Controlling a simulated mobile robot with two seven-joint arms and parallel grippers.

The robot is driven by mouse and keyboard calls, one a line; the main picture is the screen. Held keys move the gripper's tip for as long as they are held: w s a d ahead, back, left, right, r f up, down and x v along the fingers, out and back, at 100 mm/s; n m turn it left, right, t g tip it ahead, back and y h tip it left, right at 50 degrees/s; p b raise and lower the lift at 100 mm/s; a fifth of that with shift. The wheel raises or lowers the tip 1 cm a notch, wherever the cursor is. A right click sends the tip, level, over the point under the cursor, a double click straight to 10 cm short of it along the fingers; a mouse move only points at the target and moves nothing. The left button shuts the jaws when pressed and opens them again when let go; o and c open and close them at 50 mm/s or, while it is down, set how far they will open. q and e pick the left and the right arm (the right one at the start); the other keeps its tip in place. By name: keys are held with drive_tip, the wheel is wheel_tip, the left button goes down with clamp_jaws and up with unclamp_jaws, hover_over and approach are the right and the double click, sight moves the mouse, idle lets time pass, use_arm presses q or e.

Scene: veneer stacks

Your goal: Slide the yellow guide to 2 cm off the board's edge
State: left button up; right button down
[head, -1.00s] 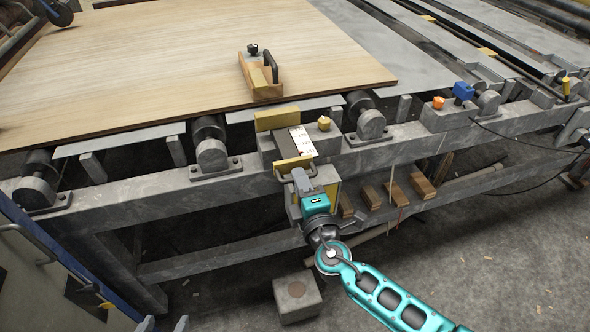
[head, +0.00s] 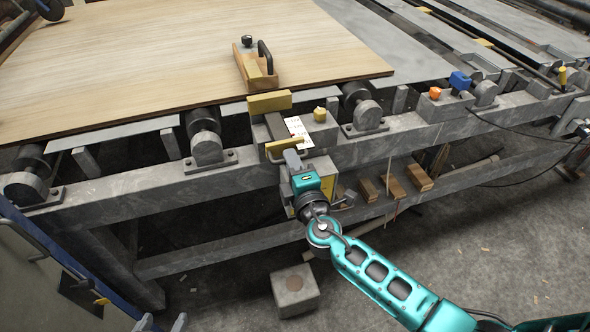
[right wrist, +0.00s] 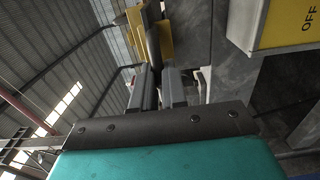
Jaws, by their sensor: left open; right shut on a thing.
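The yellow guide (head: 270,103) is a bar on a slide at the table's front rail, with a yellow handle (head: 284,149) on the near side. Its top meets the line of the board's edge in the head view, so the gap is hard to tell. The board (head: 180,60) is a large pale wood sheet on rollers. My right gripper (head: 291,159) is shut on the handle; the right wrist view shows its fingers (right wrist: 157,75) at the yellow handle (right wrist: 137,25). My left gripper (head: 163,323) is open and empty at the bottom edge, mostly cut off.
A white scale tag (head: 299,131) and a yellow knob (head: 320,114) sit by the slide. A wooden block with a black handle (head: 257,65) stands on the board. Rollers (head: 207,135) line the rail.

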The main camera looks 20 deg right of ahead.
drive_tip(key=shift+w+b, duration=0.55)
drive_tip(key=shift+w, duration=0.95)
drive_tip(key=c, duration=1.2)
unclamp_jaws()
drive_tip(key=shift+o, duration=0.2)
drive_tip(key=s, duration=0.7)
